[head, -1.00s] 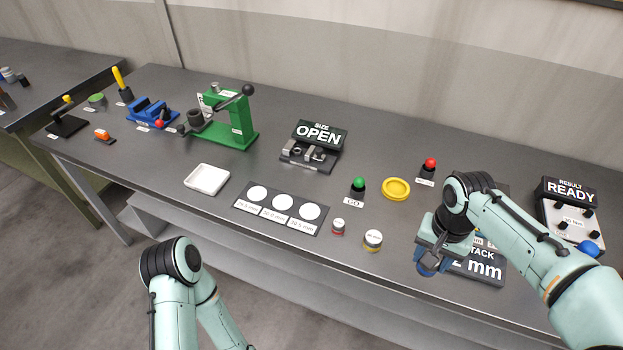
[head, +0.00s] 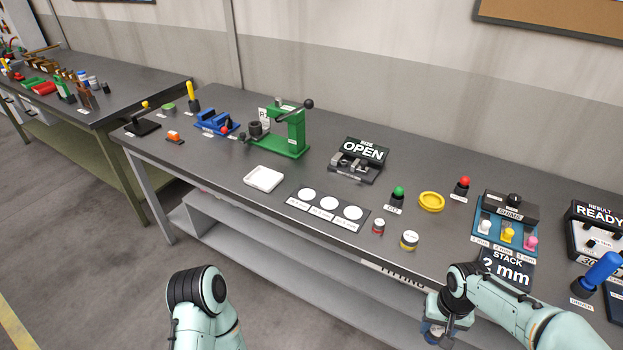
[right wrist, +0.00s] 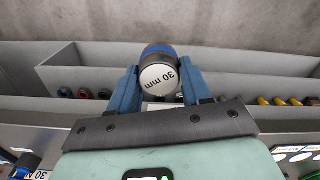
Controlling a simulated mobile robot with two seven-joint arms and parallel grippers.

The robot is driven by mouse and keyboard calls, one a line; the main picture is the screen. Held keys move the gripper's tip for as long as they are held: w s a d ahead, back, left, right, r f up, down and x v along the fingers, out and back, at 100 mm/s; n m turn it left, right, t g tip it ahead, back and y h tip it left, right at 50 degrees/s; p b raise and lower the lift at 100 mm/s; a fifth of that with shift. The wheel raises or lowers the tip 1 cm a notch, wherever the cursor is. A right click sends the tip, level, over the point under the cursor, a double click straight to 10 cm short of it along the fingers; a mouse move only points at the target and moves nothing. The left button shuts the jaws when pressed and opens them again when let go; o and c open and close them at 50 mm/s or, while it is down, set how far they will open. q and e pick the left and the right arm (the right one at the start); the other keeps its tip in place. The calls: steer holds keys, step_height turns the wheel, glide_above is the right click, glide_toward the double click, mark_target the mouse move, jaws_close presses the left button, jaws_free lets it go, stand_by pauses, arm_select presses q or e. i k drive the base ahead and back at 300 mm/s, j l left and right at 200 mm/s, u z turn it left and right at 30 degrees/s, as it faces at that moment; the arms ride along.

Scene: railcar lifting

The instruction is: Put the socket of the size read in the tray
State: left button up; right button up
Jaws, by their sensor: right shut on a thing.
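My right gripper (head: 436,332) is in front of the bench's front edge. In the right wrist view its fingers (right wrist: 160,90) are shut on a round socket with a blue band and a white end face marked "30 mm" (right wrist: 158,78). The white tray (head: 263,179) lies empty on the bench, left of the middle. A red-banded socket (head: 378,226) and a yellow-banded socket (head: 409,241) stand near the front edge; their labels are too small to read. The size display (head: 363,150) reads "OPEN". My left arm shows at the bottom, but its gripper is out of view.
A dark board with three white circles (head: 328,208) lies right of the tray. A shim rack (head: 505,228) stands at right.

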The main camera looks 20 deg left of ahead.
mark_target(265, 180)
steer(key=i+j, duration=0.1)
steer(key=j, duration=0.45)
steer(key=i+j, duration=0.1)
steer(key=j, duration=0.4)
steer(key=i+j, duration=0.1)
steer(key=j, duration=0.45)
steer(key=i+j, duration=0.1)
steer(key=j, duration=0.45)
steer(key=i+j, duration=0.1)
steer(key=j, duration=0.4)
